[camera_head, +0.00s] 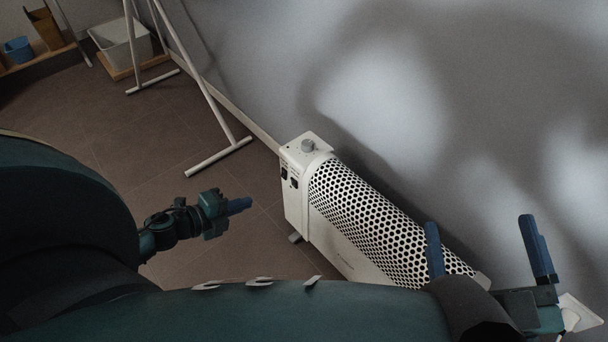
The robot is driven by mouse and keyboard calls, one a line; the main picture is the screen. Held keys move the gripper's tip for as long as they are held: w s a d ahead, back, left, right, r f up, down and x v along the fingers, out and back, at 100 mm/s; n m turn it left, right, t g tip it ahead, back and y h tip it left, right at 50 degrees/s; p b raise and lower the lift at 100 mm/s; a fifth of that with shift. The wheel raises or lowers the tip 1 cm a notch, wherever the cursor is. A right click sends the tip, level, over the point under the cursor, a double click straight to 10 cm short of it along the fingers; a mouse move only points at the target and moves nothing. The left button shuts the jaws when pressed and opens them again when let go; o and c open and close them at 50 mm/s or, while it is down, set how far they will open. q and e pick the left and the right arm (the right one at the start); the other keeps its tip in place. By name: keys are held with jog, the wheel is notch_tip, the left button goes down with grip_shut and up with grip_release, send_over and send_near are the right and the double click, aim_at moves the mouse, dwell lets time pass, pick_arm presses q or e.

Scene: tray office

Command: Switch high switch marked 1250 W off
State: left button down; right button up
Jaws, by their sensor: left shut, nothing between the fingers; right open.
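A white heater (355,255) with a perforated top stands on the floor against the wall. Its near end panel carries a grey knob (308,146) on top and two dark switches (289,176) below it, one above the other. The markings are too small to read, so I cannot tell which switch is 1250 W. My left gripper (240,205) is shut and empty, left of the heater's end panel and apart from it. My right gripper (487,240) is open, with its two blue fingers spread near the heater's far end.
A white metal rack (215,110) stands behind, with its foot on the tiled floor. A white bin (122,45), a blue pot (18,49) and a brown box (46,28) are at the upper left. A white wall plate (580,312) is at the lower right.

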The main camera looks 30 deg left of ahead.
pick_arm(q)
jog(key=shift+w+a+f+g, duration=0.15)
jog(key=shift+a+f+g, duration=0.15)
jog(key=shift+a+f, duration=0.15)
pick_arm(e)
jog(key=shift+w+d+f+h, duration=0.2)
jog(key=shift+d+f+h, duration=0.1)
pick_arm(q)
jog(key=b, duration=0.3)
send_near(293, 182)
notch_tip(293, 182, down, 3)
jog(key=w, duration=0.1)
jog(key=w+d, duration=0.2)
jog(key=w, duration=0.1)
jog(key=shift+w, duration=0.15)
jog(key=shift+w+d+r, duration=0.1)
jog(key=shift+w+d, duration=0.05)
jog(key=shift+w, duration=0.35)
pick_arm(e)
jog(key=shift+w+d+r+n+t+y, duration=0.1)
jog(key=shift+w+r+n+t+y, duration=0.15)
jog(key=shift+r+n+y, duration=0.25)
jog(key=shift+w+a+r+n+t+y, duration=0.1)
jog(key=shift+r+n+t+y, duration=0.2)
jog(key=shift+r, duration=0.35)
jog(key=shift+w+d+r+n+t+y, duration=0.1)
jog(key=shift+w+r+n+t+y, duration=0.1)
jog(key=shift+r+y, duration=0.35)
